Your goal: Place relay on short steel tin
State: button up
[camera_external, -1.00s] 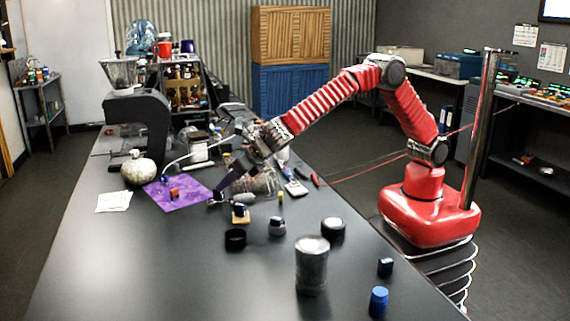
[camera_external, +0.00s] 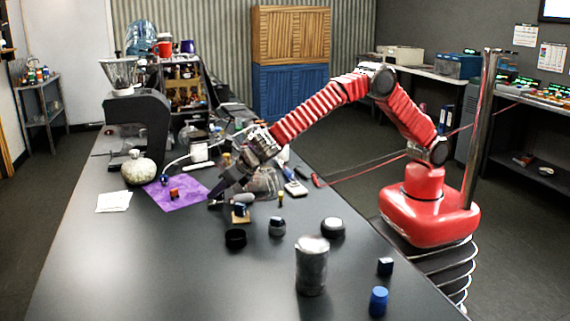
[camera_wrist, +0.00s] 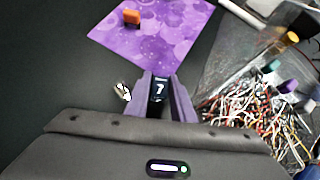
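A small black block with a white mark (camera_wrist: 159,90), which looks like the relay, sits between my gripper's two purple fingers (camera_wrist: 162,85) in the wrist view. I cannot tell whether the fingers press on it. In the external view my gripper (camera_external: 222,200) is low over the black table, just right of the purple mat, and the block there is hard to make out. A low round tin with a pale top (camera_external: 333,228), possibly the short steel tin, stands to the right and nearer the camera. A tall steel tin (camera_external: 311,268) stands in front of it.
A purple mat (camera_external: 170,198) holds a small orange block (camera_wrist: 131,16). A bag of coloured wires (camera_wrist: 265,120) lies right of my gripper. A blue-topped item on a wooden block (camera_external: 240,213), a black ring (camera_external: 235,238) and a small grey jar (camera_external: 277,227) stand nearby.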

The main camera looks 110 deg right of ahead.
jog(key=shift+c, duration=0.2)
grip_shut()
jog(key=shift+r, duration=0.1)
jog(key=shift+r, duration=1.25)
jog(key=s+a, duration=1.2)
jog(key=shift+s+a+r, duration=0.4)
